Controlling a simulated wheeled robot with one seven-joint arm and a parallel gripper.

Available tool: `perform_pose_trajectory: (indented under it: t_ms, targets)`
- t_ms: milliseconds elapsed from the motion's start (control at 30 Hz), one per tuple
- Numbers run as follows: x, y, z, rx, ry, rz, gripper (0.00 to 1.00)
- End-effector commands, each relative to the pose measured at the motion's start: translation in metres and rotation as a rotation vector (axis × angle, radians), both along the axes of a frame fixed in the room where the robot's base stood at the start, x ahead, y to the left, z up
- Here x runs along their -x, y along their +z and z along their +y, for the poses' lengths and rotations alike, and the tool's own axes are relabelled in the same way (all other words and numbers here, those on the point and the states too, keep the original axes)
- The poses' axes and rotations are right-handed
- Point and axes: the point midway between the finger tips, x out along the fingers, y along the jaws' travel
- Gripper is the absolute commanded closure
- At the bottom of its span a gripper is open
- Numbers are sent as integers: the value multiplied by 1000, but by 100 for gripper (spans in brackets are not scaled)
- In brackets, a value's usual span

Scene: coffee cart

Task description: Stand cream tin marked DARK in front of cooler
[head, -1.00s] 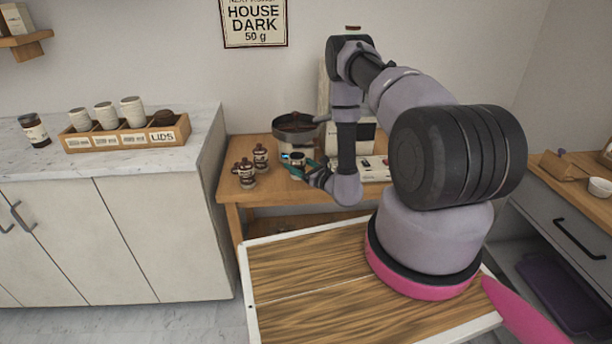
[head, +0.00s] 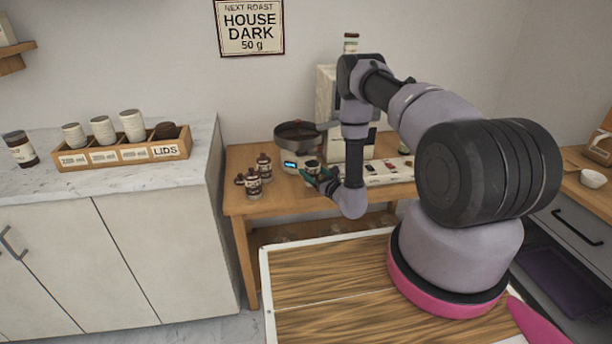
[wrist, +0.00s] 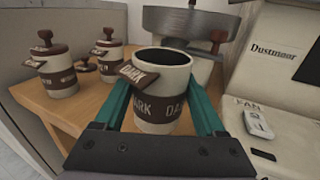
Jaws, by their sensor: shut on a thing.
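The cream tin marked DARK (wrist: 160,85) has a brown band, a dark open top and a DARK tag on its left side. My gripper (wrist: 162,112) is shut on it, with a teal finger on each side, and the tin looks upright. In the head view, my gripper (head: 318,177) and the small tin (head: 312,166) are at the table's front middle. The cooler (head: 298,135) is a round metal pan behind them; its side also shows behind the tin in the wrist view (wrist: 188,22). Whether the tin's base touches anything is hidden.
Lidded tins (wrist: 52,72) with brown bands stand to the left on the wooden table (wrist: 88,100). A small device with a lit blue display (head: 290,165) sits just left of the tin. A pale machine marked Dustmoor (wrist: 275,55) stands to the right. Table between is bare.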

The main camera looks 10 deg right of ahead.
Motion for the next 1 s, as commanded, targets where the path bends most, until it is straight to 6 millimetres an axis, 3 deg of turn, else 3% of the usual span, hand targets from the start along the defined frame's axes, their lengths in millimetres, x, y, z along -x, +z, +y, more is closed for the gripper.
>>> perform_pose_trajectory:
  t_ms: [100, 367, 500, 600, 967, 1000]
  targets:
    - [-21, 1, 9, 0, -1, -3, 100]
    - [-44, 1, 18, -1, -1, -2, 100]
    - [-41, -26, 18, 1, 1, 3, 100]
    - [-41, -34, 17, -1, -1, 1, 100]
    - [-42, -37, 16, -1, -2, 0, 100]
    - [-41, -38, 17, -1, -1, 1, 24]
